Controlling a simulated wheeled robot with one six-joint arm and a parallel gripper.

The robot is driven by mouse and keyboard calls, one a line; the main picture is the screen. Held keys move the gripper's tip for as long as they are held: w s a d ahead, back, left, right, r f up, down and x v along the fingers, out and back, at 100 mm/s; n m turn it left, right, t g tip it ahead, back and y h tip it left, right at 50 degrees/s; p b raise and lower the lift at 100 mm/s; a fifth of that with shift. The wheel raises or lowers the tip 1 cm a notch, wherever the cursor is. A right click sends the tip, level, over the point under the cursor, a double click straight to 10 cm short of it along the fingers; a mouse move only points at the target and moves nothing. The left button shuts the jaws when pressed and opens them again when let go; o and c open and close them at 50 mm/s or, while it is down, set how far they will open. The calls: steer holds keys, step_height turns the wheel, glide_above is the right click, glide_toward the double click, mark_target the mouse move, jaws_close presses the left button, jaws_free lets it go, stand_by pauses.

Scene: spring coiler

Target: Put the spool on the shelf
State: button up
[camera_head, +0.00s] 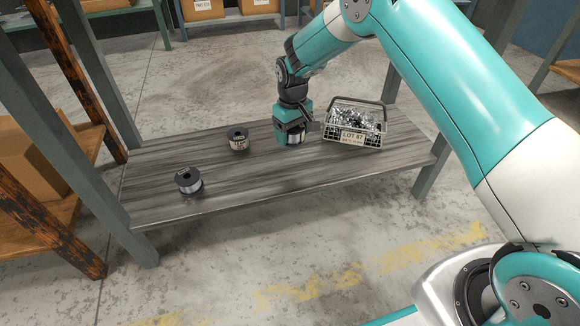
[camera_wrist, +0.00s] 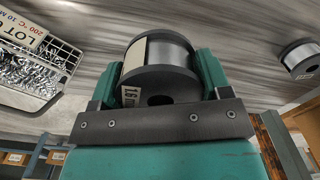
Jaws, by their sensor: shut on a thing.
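My gripper (camera_head: 293,135) is over the grey wooden shelf (camera_head: 255,180), just left of the wire basket. In the wrist view my gripper (camera_wrist: 158,80) is shut on a spool (camera_wrist: 160,62) of silvery wire with dark flanges and a pale label. In the head view the held spool (camera_head: 295,138) is mostly hidden by the gripper. It is at or very near the shelf surface; I cannot tell whether it touches. Two other spools stand on the shelf: one with a cream label (camera_head: 238,139) and one silvery (camera_head: 189,181) nearer the left front.
A wire basket (camera_head: 352,137) of shiny metal parts, labelled LOT 67, stands close to the right of my gripper. Shelf posts (camera_head: 95,90) rise at the corners. The front middle of the shelf is bare. A wooden rack (camera_head: 50,215) with a box stands at the left.

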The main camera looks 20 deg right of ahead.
mark_target(292, 167)
step_height(292, 167, down, 11)
steer(key=b, duration=0.5)
steer(key=shift+f, duration=0.1)
steer(key=o, duration=1.3)
steer(key=shift+c, duration=0.2)
